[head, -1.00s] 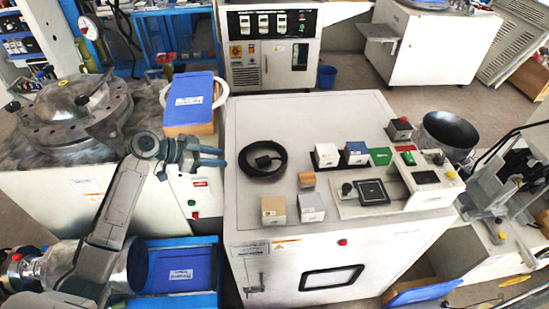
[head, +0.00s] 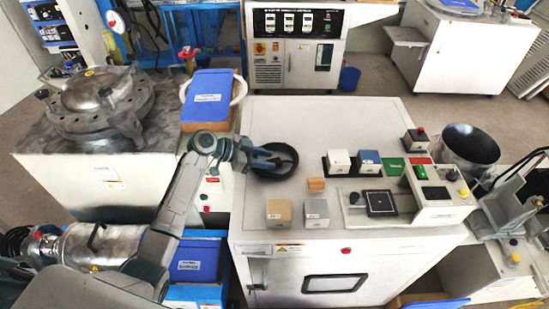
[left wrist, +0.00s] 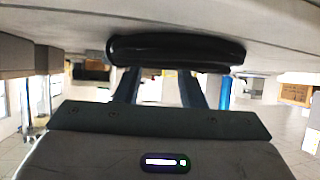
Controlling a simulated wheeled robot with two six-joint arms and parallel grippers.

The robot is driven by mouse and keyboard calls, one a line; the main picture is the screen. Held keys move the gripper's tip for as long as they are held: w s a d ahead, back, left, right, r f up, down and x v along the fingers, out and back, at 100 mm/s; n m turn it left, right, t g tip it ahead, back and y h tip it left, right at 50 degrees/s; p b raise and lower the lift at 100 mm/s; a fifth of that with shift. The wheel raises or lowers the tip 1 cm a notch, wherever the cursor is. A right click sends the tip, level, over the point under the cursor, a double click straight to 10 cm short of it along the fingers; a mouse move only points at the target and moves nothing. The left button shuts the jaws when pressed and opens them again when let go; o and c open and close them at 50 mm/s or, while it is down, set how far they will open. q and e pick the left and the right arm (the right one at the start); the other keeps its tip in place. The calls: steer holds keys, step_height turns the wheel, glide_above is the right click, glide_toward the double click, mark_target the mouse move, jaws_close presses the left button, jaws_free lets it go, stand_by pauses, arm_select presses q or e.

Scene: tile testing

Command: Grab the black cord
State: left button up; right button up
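The black cord (head: 293,165) lies coiled in a ring on the white cabinet top, near its left edge. My left gripper (head: 273,158) comes in from the left and reaches over the left part of the coil, hiding some of it. Its two fingers are apart. In the left wrist view the cord (left wrist: 175,48) shows edge-on as a dark band just past the fingertips of my left gripper (left wrist: 158,75). A gap shows between the fingers, with nothing in it. I cannot tell whether the fingertips touch the cord. My right gripper is not in view.
Small blocks (head: 316,212), a white box (head: 339,160) and a control panel (head: 440,195) stand on the white cabinet top (head: 300,120) right of the coil. A blue-lidded box (head: 207,95) stands behind my left arm. The cabinet's back left is clear.

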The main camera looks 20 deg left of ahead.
mark_target(275, 160)
arm_select(q)
steer(key=shift+x, duration=1.15)
steer(key=shift+a, duration=0.1)
steer(key=shift+r, duration=0.1)
jaws_close()
